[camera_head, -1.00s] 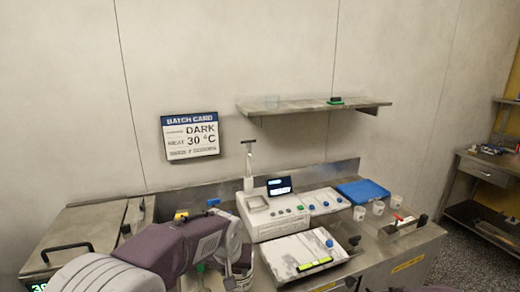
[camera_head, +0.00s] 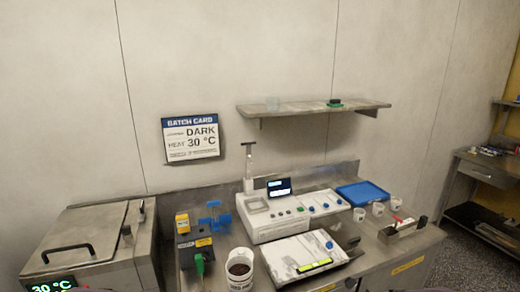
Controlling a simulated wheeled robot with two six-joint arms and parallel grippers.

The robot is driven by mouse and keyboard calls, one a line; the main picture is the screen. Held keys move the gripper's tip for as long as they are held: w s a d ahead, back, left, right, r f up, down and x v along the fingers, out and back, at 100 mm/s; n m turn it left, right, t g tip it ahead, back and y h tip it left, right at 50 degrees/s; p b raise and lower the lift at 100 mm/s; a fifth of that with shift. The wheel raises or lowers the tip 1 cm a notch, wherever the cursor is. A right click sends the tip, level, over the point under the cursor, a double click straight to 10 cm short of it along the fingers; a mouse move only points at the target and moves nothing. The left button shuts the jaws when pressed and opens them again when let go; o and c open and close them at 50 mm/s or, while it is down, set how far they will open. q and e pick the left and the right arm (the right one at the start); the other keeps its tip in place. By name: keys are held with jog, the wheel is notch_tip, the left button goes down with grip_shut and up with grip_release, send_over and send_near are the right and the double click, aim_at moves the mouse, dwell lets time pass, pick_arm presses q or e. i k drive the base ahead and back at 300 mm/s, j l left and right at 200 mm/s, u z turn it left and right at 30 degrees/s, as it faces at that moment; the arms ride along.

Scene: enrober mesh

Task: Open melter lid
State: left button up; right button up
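The melter (camera_head: 110,270) is a steel box at the lower left, with a green display (camera_head: 54,287) reading 30 °C. Its flat lid (camera_head: 85,225) has a black bar handle (camera_head: 66,252) and looks shut. Neither gripper can be made out in the head view. Only dark slivers, perhaps my arms, show along the bottom edge.
A white tub of brown pieces (camera_head: 240,270) stands right of the melter, near a dark device with a yellow top (camera_head: 184,238) and a blue valve (camera_head: 214,218). A white machine (camera_head: 272,218) and a blue tray (camera_head: 362,193) are further right. A shelf (camera_head: 315,108) is above.

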aim_at(89, 235)
jog(key=u, duration=1.5)
